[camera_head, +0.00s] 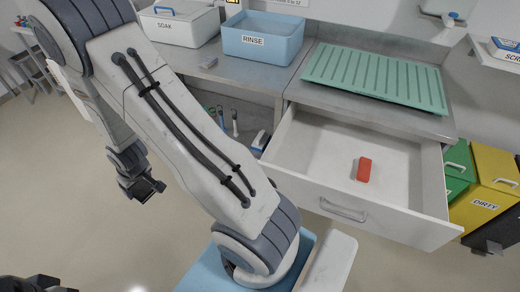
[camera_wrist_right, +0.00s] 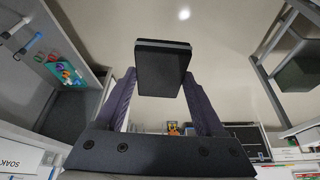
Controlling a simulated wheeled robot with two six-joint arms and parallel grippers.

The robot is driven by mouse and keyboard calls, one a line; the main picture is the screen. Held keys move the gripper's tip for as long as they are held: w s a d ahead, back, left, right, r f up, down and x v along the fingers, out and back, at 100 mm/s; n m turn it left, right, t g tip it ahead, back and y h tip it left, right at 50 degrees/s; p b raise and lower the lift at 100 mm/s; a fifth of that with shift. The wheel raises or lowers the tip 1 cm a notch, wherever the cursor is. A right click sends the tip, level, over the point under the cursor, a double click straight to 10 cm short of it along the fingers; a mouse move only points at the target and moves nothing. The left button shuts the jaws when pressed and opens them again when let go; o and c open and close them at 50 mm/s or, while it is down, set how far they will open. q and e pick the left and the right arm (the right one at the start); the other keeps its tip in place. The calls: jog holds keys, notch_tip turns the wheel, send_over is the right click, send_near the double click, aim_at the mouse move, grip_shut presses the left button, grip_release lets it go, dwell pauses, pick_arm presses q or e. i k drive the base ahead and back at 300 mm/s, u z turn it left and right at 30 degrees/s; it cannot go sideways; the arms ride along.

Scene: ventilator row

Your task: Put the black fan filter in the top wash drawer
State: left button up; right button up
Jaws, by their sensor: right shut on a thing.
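The black fan filter (camera_wrist_right: 163,68) is a dark rectangular block between the fingers of my right gripper (camera_wrist_right: 160,88) in the right wrist view. The gripper is shut on it. In the head view my right gripper (camera_head: 147,188) hangs over the floor at the left, well away from the drawer; the filter is hard to make out there. The top wash drawer (camera_head: 390,218) is pulled open below the counter at the right, with a red block (camera_head: 364,169) inside. A dark part of my left gripper (camera_head: 35,285) shows at the bottom left; its jaws are unclear.
On the counter stand a white SOAK bin (camera_head: 180,22), a blue RINSE bin (camera_head: 263,38) and a green ribbed mat (camera_head: 378,76). Brushes (camera_head: 234,122) sit in an open bay left of the drawer. A yellow DIRTY bin (camera_head: 494,190) stands to its right. The drawer floor is mostly clear.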

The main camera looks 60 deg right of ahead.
aim_at(327, 160)
jog(key=k, duration=0.65)
jog(key=z, duration=1.1)
jog(key=i, duration=0.5)
jog(key=u, duration=0.05)
